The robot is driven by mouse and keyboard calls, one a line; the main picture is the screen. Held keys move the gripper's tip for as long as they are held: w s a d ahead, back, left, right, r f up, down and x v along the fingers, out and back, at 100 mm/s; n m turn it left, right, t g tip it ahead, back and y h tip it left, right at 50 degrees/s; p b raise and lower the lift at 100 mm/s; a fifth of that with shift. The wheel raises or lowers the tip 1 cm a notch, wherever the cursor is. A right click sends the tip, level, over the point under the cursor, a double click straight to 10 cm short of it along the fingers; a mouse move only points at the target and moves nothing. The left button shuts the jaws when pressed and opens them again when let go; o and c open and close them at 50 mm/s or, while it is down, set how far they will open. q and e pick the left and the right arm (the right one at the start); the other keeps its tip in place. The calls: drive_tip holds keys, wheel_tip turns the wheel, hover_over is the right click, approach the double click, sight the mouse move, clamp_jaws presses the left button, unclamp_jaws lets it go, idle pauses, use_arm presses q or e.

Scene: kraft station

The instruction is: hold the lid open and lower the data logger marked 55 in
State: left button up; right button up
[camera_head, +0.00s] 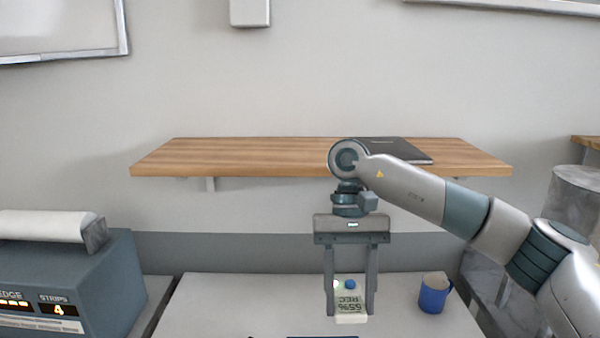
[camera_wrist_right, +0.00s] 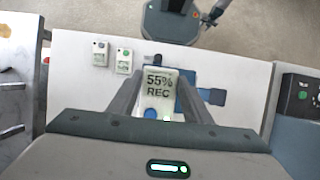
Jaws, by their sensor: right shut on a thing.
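The data logger marked 55% REC (camera_head: 351,302) is a small white block with a dark-lettered display and a blue button. My right gripper (camera_head: 350,308) is shut on it, pointing down, and holds it over the pale table. The right wrist view shows the logger (camera_wrist_right: 160,84) between the two fingers. A dark and blue object (camera_wrist_right: 213,97) lies behind the logger there, partly hidden; I cannot tell whether it is the container with the lid. A dark edge (camera_head: 322,336) shows at the bottom of the head view. My left gripper is not in view.
Two other small white devices (camera_wrist_right: 100,53) and (camera_wrist_right: 124,61) lie on the table (camera_head: 230,300). A blue cup (camera_head: 433,294) stands to the right. A grey machine (camera_head: 90,270) is at left, a wooden shelf (camera_head: 250,157) behind. A black panel (camera_wrist_right: 300,98) is at right in the wrist view.

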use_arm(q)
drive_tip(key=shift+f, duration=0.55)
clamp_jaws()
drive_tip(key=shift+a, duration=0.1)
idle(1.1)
